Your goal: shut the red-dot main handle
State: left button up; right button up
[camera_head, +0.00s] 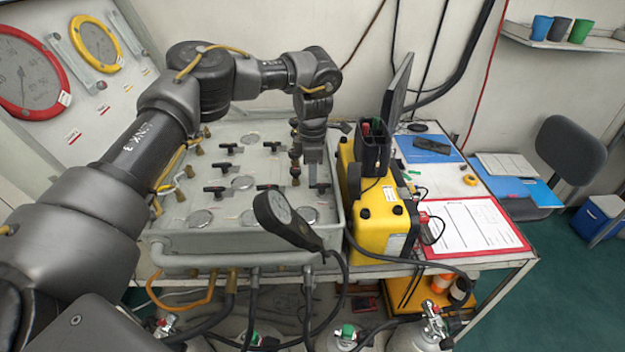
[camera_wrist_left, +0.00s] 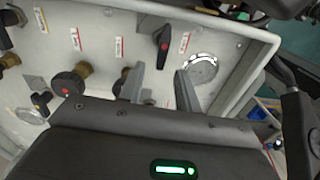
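In the head view my left gripper (camera_head: 312,158) points down over the right part of the grey valve panel (camera_head: 230,228). In the left wrist view its two fingers (camera_wrist_left: 160,80) are spread apart with nothing between them. A black lever handle with a red dot (camera_wrist_left: 163,38) sits on the panel just beyond the fingertips, apart from them. Other black handles show red marks too, one at the left of the wrist view (camera_wrist_left: 68,84). I cannot tell which is the main one. A dark knob is partly hidden behind the left finger. My right gripper is not in view.
A black handheld gauge (camera_head: 284,218) stands up at the panel's front edge. A yellow case (camera_head: 384,228) is close to the panel's right side. Several tee handles and round dials crowd the panel. Hoses hang below its front.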

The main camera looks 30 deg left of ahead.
pick_arm(q)
notch_tip(320, 180, up, 8)
jog(key=shift+w+b, duration=0.15)
jog(key=shift+b, duration=0.2)
